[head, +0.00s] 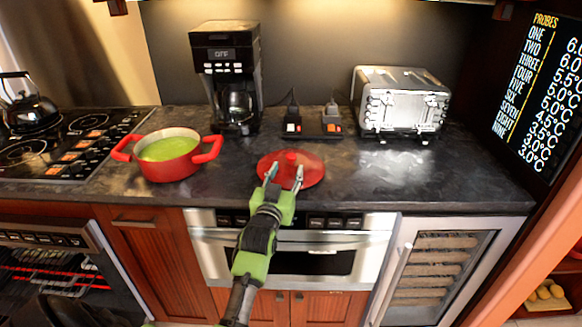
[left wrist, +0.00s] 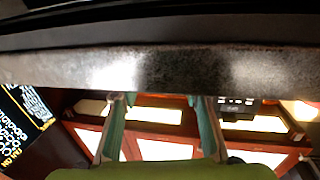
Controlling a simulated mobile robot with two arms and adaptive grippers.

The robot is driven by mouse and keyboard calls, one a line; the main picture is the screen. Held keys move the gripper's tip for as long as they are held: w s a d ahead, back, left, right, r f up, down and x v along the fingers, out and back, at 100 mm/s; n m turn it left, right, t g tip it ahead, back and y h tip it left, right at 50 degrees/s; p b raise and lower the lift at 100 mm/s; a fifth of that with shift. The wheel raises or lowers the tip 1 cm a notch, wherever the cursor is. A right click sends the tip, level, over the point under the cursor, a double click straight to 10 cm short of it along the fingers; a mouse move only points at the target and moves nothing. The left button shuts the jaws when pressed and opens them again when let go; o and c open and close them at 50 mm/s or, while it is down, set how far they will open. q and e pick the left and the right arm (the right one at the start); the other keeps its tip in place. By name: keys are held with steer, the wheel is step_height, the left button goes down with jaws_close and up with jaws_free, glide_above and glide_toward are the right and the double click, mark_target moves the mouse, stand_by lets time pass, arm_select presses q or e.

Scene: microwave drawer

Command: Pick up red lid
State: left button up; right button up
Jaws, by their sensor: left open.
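The red lid (head: 312,172) lies on the dark countertop, with a small red knob at its middle. My left gripper (head: 285,174) is at the near side of the lid in the head view. Its two fingers are apart, with tips overlapping the lid's front half on either side of the knob in the picture. I cannot tell whether they touch the lid. My right gripper is out of view.
A red pot (head: 170,166) with green contents stands left of the lid. A coffee maker (head: 228,75), two small switch boxes and a toaster (head: 400,104) stand behind. The counter (head: 420,180) right of the lid is clear. An oven drawer front (head: 290,240) lies below the counter edge.

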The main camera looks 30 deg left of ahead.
mark_target(290, 160)
arm_select(q)
steer(key=shift+w+a+r, duration=0.15)
steer(key=shift+w, duration=0.15)
steer(key=shift+p+x, duration=0.5)
steer(key=shift+x, duration=1.75)
steer(key=shift+a, duration=0.1)
steer(key=shift+c, duration=0.3)
jaws_close()
steer(key=shift+r, duration=0.15)
